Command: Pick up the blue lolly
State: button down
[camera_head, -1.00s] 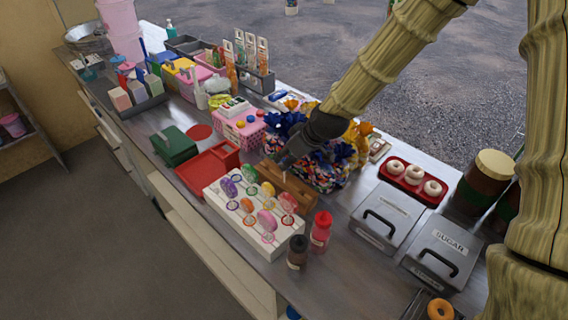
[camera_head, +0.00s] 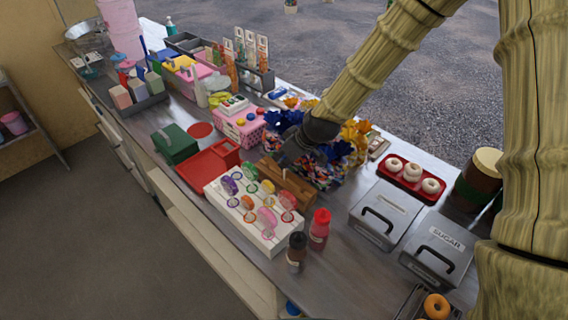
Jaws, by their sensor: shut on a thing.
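The white lolly stand (camera_head: 238,222) holds several upright round lollies, among them a purple one (camera_head: 230,186), a green one (camera_head: 250,172), a pink one (camera_head: 266,218) and a red one (camera_head: 288,201). I cannot make out a blue lolly. My gripper (camera_head: 287,161) is beyond the stand's far side, above and behind the brown wooden block (camera_head: 298,189). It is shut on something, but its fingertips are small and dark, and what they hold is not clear.
A red tray (camera_head: 203,171) and a green box (camera_head: 175,145) lie left of the stand. A red bottle (camera_head: 320,229) and a dark bottle (camera_head: 297,251) stand at its right. Blue and yellow wrapped items (camera_head: 346,147) crowd my gripper. Grey lidded bins (camera_head: 386,213) stand further right.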

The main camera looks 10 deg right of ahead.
jog(key=shift+r, duration=0.1)
notch_tip(320, 180, up, 18)
jog(key=b, duration=0.4)
dwell(0.6)
jog(key=shift+a, duration=0.1)
